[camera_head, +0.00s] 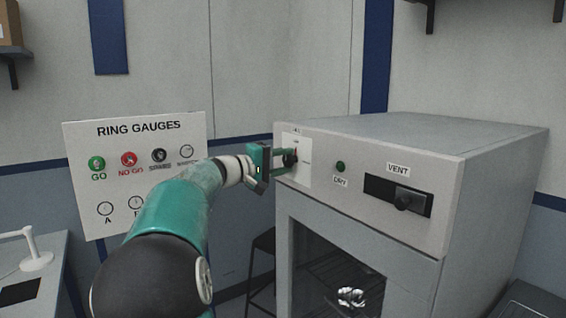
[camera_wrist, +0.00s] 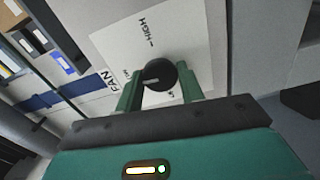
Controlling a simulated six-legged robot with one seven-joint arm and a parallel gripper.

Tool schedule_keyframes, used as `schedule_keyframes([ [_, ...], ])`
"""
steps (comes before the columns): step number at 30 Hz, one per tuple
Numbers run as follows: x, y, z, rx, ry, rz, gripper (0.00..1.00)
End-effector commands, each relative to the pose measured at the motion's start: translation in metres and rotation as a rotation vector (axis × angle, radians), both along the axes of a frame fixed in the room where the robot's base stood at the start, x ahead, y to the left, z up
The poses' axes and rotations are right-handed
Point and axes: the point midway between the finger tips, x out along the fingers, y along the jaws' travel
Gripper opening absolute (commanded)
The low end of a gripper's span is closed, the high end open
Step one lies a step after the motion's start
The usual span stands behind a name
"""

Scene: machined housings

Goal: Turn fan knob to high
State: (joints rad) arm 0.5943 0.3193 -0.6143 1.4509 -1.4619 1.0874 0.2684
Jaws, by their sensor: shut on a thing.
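The fan knob (camera_wrist: 158,77) is a round black knob on a white label plate (camera_wrist: 110,42) in the wrist view. Its pale pointer line faces left, toward the side with the word FAN and a small unreadable mark. The HIGH mark is at the top of the plate, away from the pointer. My gripper (camera_wrist: 161,88) has a green finger on each side of the knob and is shut on it. In the head view, my gripper (camera_head: 286,160) is at the label plate (camera_head: 305,160) on the cabinet's front left, partly hiding the knob.
The grey cabinet (camera_head: 470,140) has a green DRY button (camera_head: 340,167), a VENT slider (camera_head: 403,198) and a glass door below. A RING GAUGES board (camera_head: 140,150) hangs behind my arm. A dark stool (camera_head: 262,245) stands left of the cabinet.

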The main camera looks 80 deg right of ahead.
Motion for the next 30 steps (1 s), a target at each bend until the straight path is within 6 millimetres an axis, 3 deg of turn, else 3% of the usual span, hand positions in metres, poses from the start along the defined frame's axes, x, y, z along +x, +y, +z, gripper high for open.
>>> schedule_keyframes([
  [30,0.0018,0.0003,-0.0001,-0.636,-0.726,0.002,0.15],
])
